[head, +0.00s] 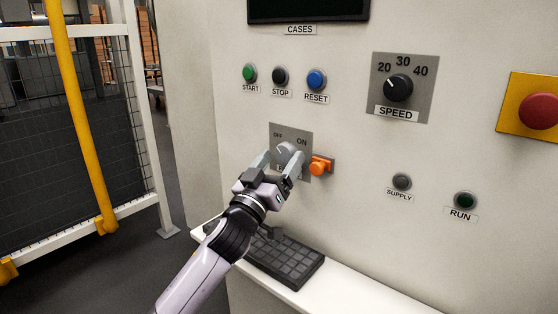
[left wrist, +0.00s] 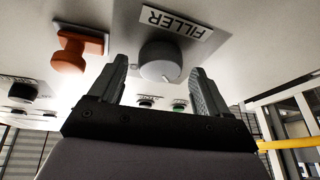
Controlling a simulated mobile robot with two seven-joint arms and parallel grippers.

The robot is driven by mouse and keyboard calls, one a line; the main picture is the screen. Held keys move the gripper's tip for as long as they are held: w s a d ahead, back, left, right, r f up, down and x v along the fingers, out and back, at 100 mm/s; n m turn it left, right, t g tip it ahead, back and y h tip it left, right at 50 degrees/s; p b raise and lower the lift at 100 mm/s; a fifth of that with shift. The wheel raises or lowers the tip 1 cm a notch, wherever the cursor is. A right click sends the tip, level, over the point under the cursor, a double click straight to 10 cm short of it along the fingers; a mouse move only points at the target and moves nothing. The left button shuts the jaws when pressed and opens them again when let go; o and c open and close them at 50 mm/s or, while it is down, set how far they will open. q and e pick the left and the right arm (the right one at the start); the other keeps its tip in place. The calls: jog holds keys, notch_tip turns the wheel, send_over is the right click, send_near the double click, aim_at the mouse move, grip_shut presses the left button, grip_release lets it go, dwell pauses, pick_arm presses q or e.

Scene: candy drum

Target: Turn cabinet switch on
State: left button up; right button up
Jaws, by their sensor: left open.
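The cabinet switch is a round grey knob (head: 287,151) on a grey plate (head: 304,139) marked OFF at left and ON at right. Its pale mark points up and left, to the OFF side. The knob (left wrist: 160,60) also shows in the left wrist view, next to a label (left wrist: 176,24) reading FILLER upside down. My left gripper (head: 278,163) is open in front of the plate, with one finger on each side of the knob. In the left wrist view small gaps show between the fingers and the knob; contact is not clear. My right gripper is not in view.
An orange fitting (head: 320,166) sticks out just right of the switch plate. Push buttons, a SPEED dial (head: 398,88) and a red emergency button (head: 540,111) are on the same wall. A black keyboard (head: 283,262) lies on the shelf below. A fence with a yellow post (head: 83,125) stands at left.

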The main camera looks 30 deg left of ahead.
pick_arm(q)
jog(key=c, duration=1)
